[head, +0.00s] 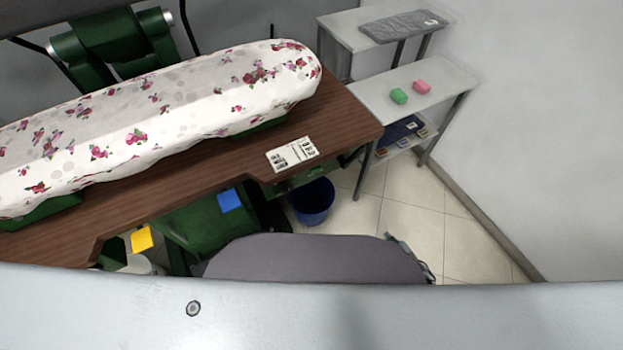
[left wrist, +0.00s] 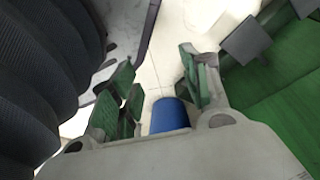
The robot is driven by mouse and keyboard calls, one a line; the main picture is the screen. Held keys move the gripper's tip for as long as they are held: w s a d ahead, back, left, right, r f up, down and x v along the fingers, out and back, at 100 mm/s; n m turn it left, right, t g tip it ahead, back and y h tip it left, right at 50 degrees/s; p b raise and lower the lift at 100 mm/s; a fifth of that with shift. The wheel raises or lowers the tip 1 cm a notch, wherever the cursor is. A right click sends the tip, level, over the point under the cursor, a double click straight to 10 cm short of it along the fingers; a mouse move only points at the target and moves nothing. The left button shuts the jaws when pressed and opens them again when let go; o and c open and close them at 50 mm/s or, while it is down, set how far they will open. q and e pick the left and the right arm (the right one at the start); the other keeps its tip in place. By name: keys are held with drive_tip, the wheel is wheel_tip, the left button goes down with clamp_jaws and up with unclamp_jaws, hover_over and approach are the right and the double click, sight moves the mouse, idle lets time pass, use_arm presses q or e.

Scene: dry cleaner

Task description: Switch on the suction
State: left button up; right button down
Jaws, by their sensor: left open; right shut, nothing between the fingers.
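The ironing table (head: 200,190) has a brown wooden top and a padded board (head: 170,115) with a floral cover. Below its front edge are a blue square (head: 231,201) and a yellow square (head: 142,239) on green parts. I cannot tell which of these, if any, is the suction switch. My left gripper (left wrist: 158,75) is open and empty in the left wrist view, beside a green panel (left wrist: 285,105) with a dark grey square plate (left wrist: 246,40). My right gripper (head: 424,266) is mostly hidden, with only a sliver showing right of the table, over the floor.
A blue bin (head: 312,205) stands on the tiled floor under the table's right end; it also shows in the left wrist view (left wrist: 169,116). A white shelf (head: 440,78) with green and pink blocks stands at the right. A printed card (head: 292,154) lies on the table.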

drive_tip(key=w+a+r+n+t+y+b, duration=0.2)
drive_tip(key=w+a+r+n+y+b, duration=0.3)
drive_tip(key=w+r+n+b, duration=0.25)
drive_tip(key=w+a+r+n+t+y+b, duration=0.1)
drive_tip(key=w+a+r+n+y+b, duration=0.3)
drive_tip(key=w+r+n+y+b, duration=0.25)
use_arm(q)
drive_tip(key=w+d+r+t+h+b, duration=0.2)
drive_tip(key=w+d+r+b, duration=0.4)
drive_tip(key=w+r+b, duration=0.3)
drive_tip(key=shift+w+d+r+b, duration=0.4)
drive_tip(key=shift+w+r, duration=0.5)
drive_tip(key=shift+r, duration=0.25)
use_arm(e)
drive_tip(key=s+a+r+n+g+y, duration=0.3)
drive_tip(key=s+a+r+n+g, duration=0.1)
drive_tip(key=a+r+n+g, duration=0.1)
drive_tip(key=shift+s+a+r+n+g, duration=0.25)
drive_tip(key=shift+a+r+n, duration=0.35)
drive_tip(key=shift+a+n, duration=0.9)
drive_tip(key=shift+d+n, duration=0.3)
drive_tip(key=shift+w+a, duration=0.1)
